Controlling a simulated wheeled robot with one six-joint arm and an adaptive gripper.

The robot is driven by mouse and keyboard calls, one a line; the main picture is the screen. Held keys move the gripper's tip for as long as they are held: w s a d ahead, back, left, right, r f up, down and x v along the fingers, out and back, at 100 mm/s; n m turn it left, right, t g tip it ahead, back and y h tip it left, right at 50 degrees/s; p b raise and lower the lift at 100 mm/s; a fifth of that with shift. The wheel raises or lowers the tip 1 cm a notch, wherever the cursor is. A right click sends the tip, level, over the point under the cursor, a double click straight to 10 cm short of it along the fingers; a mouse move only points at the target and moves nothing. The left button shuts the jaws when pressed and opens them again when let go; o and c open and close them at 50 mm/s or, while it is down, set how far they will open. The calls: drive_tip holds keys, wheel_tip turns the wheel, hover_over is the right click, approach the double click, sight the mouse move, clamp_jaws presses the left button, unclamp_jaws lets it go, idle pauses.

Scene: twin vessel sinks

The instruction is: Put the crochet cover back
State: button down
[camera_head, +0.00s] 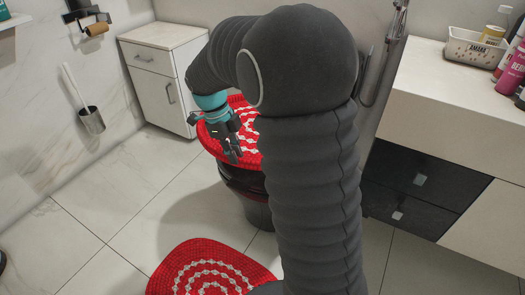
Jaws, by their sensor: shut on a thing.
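The red crochet cover (212,136) with white patterned rows lies over the top of the dark toilet (238,182). My arm hides its right and far parts. My gripper (232,158), dark with a teal wrist, points down at the cover's left part. It is shut on the cover, though its fingertips are small and the pinched spot is hard to make out. I cannot tell how well the hidden edges sit on the lid.
A red and white crochet mat (210,268) lies on the tiled floor in front. A white cabinet (165,75) stands behind left, a toilet brush holder (91,120) by the left wall. A counter (450,105) with bottles is right.

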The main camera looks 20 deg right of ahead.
drive_tip(key=w+d+f, duration=0.1)
drive_tip(key=d, duration=0.1)
drive_tip(key=w+d+f, duration=0.1)
drive_tip(key=d+f, duration=0.1)
drive_tip(key=d, duration=0.1)
drive_tip(key=w+d+f, duration=0.1)
drive_tip(key=d+f, duration=0.1)
drive_tip(key=d, duration=0.1)
drive_tip(key=shift+w+d+f, duration=0.1)
drive_tip(key=shift+w+f, duration=0.05)
drive_tip(key=shift+f, duration=2.05)
drive_tip(key=c, duration=1.1)
unclamp_jaws()
drive_tip(key=shift+r, duration=0.1)
